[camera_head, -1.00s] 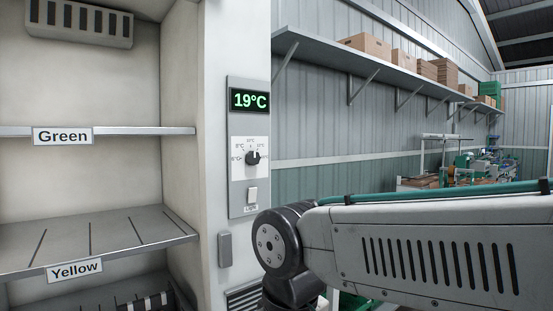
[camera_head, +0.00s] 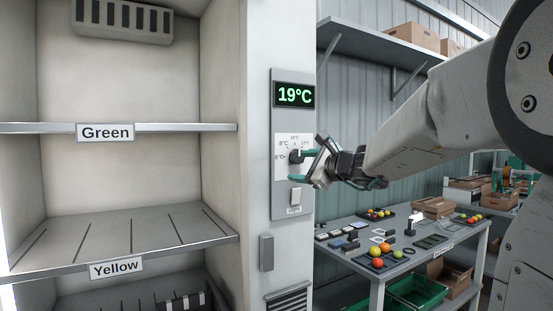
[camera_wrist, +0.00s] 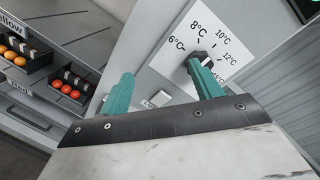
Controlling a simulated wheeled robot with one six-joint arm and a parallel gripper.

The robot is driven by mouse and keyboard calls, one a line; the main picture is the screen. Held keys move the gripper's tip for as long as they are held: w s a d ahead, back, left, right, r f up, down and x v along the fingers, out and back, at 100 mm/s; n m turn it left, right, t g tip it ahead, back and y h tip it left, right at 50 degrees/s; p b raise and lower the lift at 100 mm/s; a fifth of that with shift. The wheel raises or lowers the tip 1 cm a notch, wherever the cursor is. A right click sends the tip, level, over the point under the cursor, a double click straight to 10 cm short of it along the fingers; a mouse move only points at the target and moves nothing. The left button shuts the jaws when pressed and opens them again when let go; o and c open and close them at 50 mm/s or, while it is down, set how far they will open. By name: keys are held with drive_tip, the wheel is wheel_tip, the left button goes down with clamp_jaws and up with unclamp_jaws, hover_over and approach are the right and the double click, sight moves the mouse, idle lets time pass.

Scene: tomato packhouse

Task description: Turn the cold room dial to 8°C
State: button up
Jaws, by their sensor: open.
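The cold room dial (camera_head: 294,157) is a black knob on a white scale plate, on the control panel of the cold room's front post. The wrist view shows the dial (camera_wrist: 197,60) with marks for 6, 8, 10 and 12°C and another mark partly covered. I cannot tell clearly where its pointer stands. The display (camera_head: 294,95) above reads 19°C in green. My gripper (camera_head: 299,166) is open at the panel. In the wrist view one teal finger overlaps the dial's lower edge and the other is left of it; contact is unclear.
A switch (camera_head: 295,196) sits below the dial on the panel. Open shelves labelled Green (camera_head: 105,132) and Yellow (camera_head: 116,267) are at the left. A work table (camera_head: 440,245) with tomatoes stands at the right, under a wall shelf (camera_head: 350,45).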

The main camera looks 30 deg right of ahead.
sight(299, 157)
drive_tip(key=w+d+r+m+t+h, duration=0.1)
drive_tip(key=w+d+m+h, duration=0.1)
drive_tip(key=d+m, duration=0.3)
drive_tip(key=shift+n, duration=0.6)
drive_tip(key=w, duration=0.7)
drive_tip(key=shift+d+r, duration=0.15)
drive_tip(key=shift+d, duration=0.2)
drive_tip(key=c, duration=1)
